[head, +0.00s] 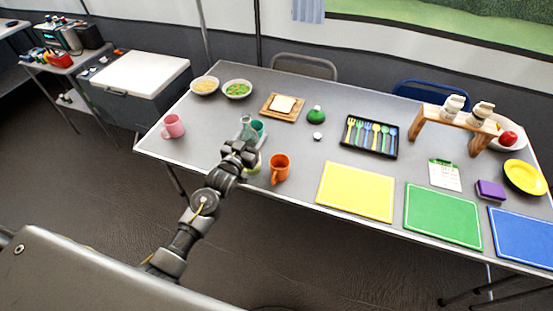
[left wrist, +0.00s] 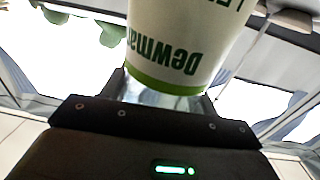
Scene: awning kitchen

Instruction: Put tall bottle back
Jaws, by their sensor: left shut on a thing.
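My left gripper (head: 241,148) is over the left part of the grey table, shut on a bottle. In the head view a clear, pale glassy bottle (head: 246,129) shows just past the fingers, partly hidden by them. In the left wrist view the bottle (left wrist: 188,45) has a white label with dark green lettering, which reads upside down, and a green band. A clear part of it lies between the fingers. I cannot tell whether its base touches the table. My right gripper is not in view.
A pink mug (head: 173,127) is left. Two bowls, a board with bread (head: 283,104) and a cutlery tray (head: 369,137) lie farther back. A wooden rack (head: 428,112) holds two pump bottles.

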